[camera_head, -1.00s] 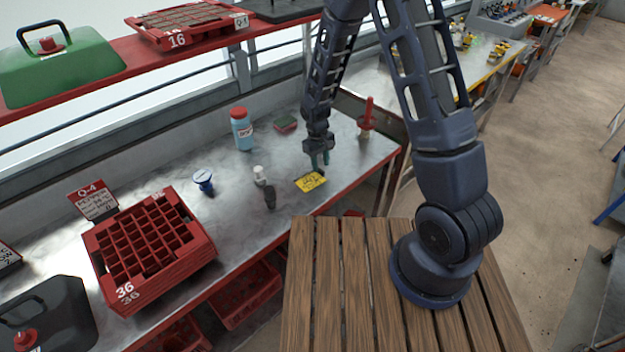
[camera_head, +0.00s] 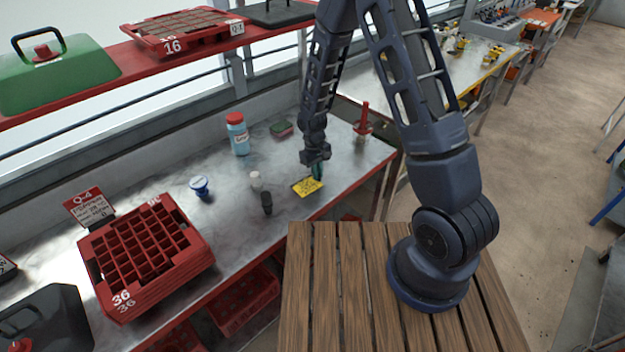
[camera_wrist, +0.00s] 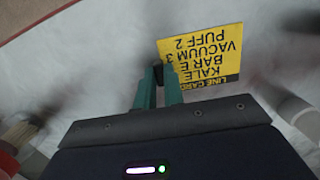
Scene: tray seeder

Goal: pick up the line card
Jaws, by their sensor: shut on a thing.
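The line card is a yellow card with black print (camera_head: 307,187), close to the front edge of the grey metal bench (camera_head: 225,205). In the wrist view the card (camera_wrist: 212,52) shows upside down, reading "KALE", "BAR E", "VACUUM 3", "PUFF 2". My gripper (camera_head: 317,175) is at the card's right end, with its green fingers pointing down. In the wrist view my gripper (camera_wrist: 160,80) is shut on the card's near corner, and one fingertip overlaps its edge. I cannot tell whether the card is clear of the bench top.
A dark bottle (camera_head: 267,203) and a small white one (camera_head: 255,180) stand left of the card. Behind are a blue bottle with red cap (camera_head: 238,136), a green-red block (camera_head: 281,128) and a red-handled tool (camera_head: 363,122). A red celled tray (camera_head: 150,255) stands at left.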

